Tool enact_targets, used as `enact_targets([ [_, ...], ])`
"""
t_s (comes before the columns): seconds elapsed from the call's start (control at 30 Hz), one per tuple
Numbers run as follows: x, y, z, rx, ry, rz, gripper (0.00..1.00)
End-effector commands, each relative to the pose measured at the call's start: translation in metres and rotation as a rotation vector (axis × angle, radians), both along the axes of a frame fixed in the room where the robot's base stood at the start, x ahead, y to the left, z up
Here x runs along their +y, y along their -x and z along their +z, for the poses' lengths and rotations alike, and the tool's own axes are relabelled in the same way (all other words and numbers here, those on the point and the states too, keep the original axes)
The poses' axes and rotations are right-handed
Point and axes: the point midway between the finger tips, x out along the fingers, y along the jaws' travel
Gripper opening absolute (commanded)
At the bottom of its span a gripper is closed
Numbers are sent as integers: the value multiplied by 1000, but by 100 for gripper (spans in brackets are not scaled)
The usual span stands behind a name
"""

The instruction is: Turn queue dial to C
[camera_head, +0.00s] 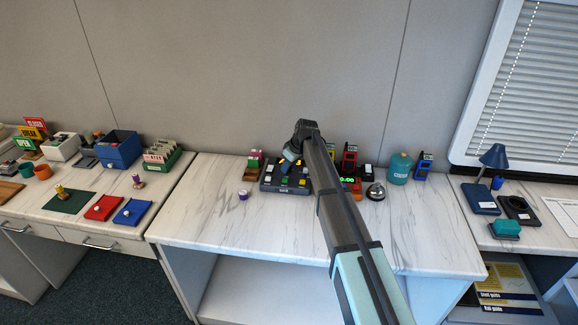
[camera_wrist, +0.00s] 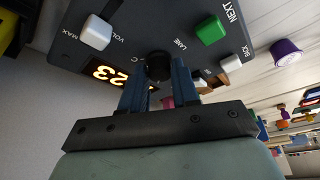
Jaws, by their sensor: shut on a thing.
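The queue console (camera_head: 268,187) is a dark box with coloured buttons near the back of the middle counter. In the wrist view its panel (camera_wrist: 130,25) fills the top, with the dark round dial (camera_wrist: 158,66) beside the "LANE" label and a small "C" mark. My gripper (camera_wrist: 160,82) has its two blue fingers shut on the dial, one on each side. In the head view my gripper (camera_head: 290,160) reaches down over the console from behind the arm. The dial's pointer is hidden or too dark to read, so I cannot tell its setting.
On the panel are a white slider cap (camera_wrist: 96,33) by "VOL", a green button (camera_wrist: 210,30) by "NEXT", a white "BACK" button (camera_wrist: 231,63) and a lit "23" display (camera_wrist: 108,75). A purple cup (camera_head: 243,194), bell (camera_head: 375,191) and teal bottle (camera_head: 399,168) stand nearby. The counter's front is clear.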

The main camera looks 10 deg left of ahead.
Motion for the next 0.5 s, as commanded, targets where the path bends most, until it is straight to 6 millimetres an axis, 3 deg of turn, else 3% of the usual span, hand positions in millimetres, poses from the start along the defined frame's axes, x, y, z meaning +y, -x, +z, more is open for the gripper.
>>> enact_targets([
  [0.5, 3, 3, 0, -2, 0, -478, 0],
])
